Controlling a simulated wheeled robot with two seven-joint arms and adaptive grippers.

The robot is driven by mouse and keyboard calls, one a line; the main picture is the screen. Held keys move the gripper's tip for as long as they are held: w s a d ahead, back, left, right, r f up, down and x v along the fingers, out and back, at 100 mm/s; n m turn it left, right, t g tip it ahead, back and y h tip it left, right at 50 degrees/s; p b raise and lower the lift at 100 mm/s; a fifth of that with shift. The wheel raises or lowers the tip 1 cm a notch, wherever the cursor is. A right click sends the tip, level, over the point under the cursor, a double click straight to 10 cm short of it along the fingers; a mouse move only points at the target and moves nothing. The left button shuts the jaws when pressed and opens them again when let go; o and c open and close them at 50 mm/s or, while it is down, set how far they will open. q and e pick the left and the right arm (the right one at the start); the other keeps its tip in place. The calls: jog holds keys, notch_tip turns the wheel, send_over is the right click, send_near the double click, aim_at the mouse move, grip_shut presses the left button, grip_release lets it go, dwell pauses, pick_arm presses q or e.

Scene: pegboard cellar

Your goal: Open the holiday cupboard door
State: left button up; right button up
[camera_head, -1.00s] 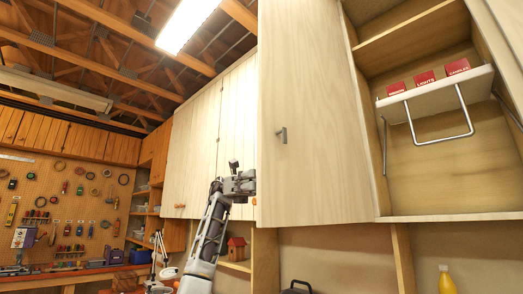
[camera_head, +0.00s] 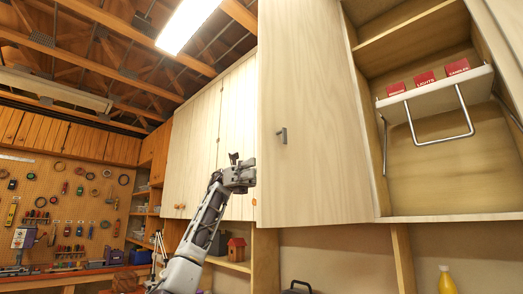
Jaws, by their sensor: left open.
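My right gripper is not in view.
More pale cupboard doors (camera_head: 205,140) stand to the left. Below are a small birdhouse (camera_head: 236,249), a yellow bottle (camera_head: 446,280) and a dark case handle (camera_head: 297,288). A lamp and a pegboard (camera_head: 70,205) with tools are at far left. The space before the door is clear.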

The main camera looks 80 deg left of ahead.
pick_arm(q)
notch_tip(320, 180, up, 6)
dwell(1.4)
jog(key=shift+d, duration=0.1)
dwell(0.4)
